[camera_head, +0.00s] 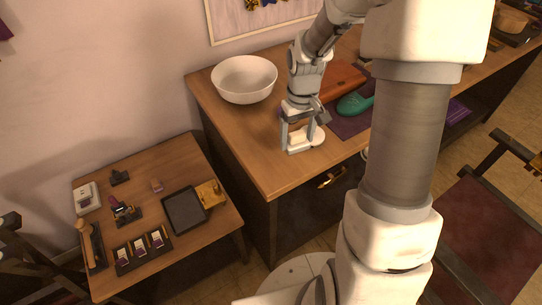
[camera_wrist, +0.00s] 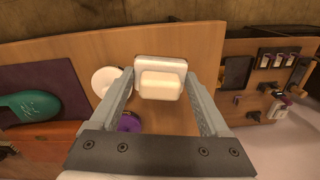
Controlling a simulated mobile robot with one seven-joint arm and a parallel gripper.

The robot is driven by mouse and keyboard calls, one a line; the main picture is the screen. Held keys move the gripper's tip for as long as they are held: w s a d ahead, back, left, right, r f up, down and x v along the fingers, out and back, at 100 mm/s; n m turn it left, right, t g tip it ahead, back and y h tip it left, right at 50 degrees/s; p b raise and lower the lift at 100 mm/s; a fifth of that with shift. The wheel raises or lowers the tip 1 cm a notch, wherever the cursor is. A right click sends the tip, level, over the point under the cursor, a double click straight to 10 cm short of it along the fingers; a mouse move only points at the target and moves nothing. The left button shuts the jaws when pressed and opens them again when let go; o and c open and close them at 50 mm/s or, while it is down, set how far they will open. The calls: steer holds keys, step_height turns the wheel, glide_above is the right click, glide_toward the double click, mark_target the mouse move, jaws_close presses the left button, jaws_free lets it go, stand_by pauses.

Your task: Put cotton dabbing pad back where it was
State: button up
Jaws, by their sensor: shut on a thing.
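The cotton dabbing pad (camera_wrist: 161,87) looks like a cream-white block and sits between the two fingers of my gripper (camera_wrist: 159,82) in the wrist view. A white, rounded rectangular piece (camera_wrist: 160,64) shows right behind it; I cannot tell whether it is a separate holder or whether the two touch. In the head view my gripper (camera_head: 298,136) points down at the front left part of the wooden counter (camera_head: 262,140), with white material (camera_head: 299,143) low between its fingers. The gripper is shut on the pad. Its clearance above the counter is unclear.
A large white bowl (camera_head: 244,80) stands behind left. A teal object (camera_head: 355,104) lies to the right. A lower side table (camera_head: 150,210) holds small items and a dark tablet (camera_head: 185,211).

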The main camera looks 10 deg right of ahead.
steer(key=s+d+r+n, duration=0.2)
steer(key=d+r, duration=0.1)
steer(key=d, duration=0.2)
steer(key=b, duration=0.2)
glide_above(273, 159)
step_height(273, 159, down, 6)
steer(key=shift+f, duration=2.25)
steer(key=shift+f, duration=0.25)
steer(key=o, duration=1.3)
steer(key=shift+r, duration=0.1)
steer(key=shift+r, duration=0.1)
